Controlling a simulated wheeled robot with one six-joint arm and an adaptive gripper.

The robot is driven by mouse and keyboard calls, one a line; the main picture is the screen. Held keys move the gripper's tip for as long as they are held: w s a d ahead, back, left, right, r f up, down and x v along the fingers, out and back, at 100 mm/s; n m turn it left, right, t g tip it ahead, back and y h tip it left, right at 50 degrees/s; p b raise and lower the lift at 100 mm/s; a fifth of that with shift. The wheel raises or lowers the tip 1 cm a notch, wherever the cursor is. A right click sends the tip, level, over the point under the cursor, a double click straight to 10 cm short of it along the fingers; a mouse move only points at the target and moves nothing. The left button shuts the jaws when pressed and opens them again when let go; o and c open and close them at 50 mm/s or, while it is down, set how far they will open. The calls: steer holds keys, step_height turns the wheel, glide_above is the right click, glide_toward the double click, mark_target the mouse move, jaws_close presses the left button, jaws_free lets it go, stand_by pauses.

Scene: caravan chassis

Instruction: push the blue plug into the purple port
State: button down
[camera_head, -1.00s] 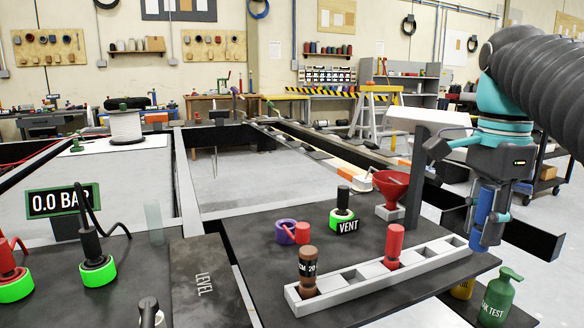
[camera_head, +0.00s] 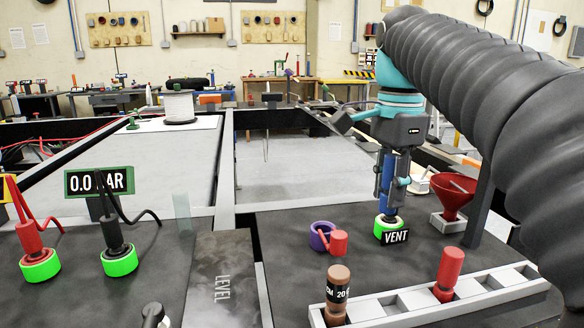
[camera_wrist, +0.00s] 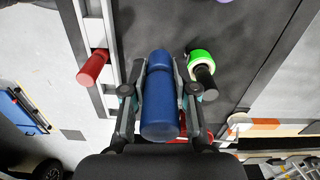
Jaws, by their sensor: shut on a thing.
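My gripper (camera_head: 390,185) is shut on the blue plug (camera_wrist: 160,95). The blue plug also shows between the fingers in the head view (camera_head: 387,172), upright above the dark table. The purple port (camera_head: 322,235) is a ring on the table, to the left of my gripper, with a red piece (camera_head: 338,242) at its right side. In the wrist view only a sliver of the purple port (camera_wrist: 225,1) shows at the top edge. The plug is apart from the purple port.
The green VENT port (camera_head: 383,231) appears just below my gripper; its black plug (camera_wrist: 206,80) shows in the wrist view. A pale rack (camera_head: 400,304) with a brown plug (camera_head: 337,290) and a red plug (camera_head: 449,270) lies in front. A red funnel (camera_head: 453,195) stands at right.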

steer(key=w+a+p, duration=0.1)
steer(key=w+a, duration=0.1)
steer(key=a, duration=0.3)
steer(key=w+a+n+p, duration=0.1)
steer(key=w+a, duration=0.2)
steer(key=a, duration=0.2)
steer(key=shift+w, duration=0.3)
steer(key=shift+f, duration=0.2)
steer(key=shift+f+b, duration=1.9)
steer(key=shift+f, duration=0.8)
steer(key=shift+p, duration=0.9)
steer(key=shift+f+b, duration=0.6)
steer(key=shift+f, duration=0.4)
steer(key=shift+r+p, duration=0.2)
steer(key=shift+p, duration=0.1)
steer(key=shift+r+p, duration=0.35)
steer(key=shift+p, duration=0.1)
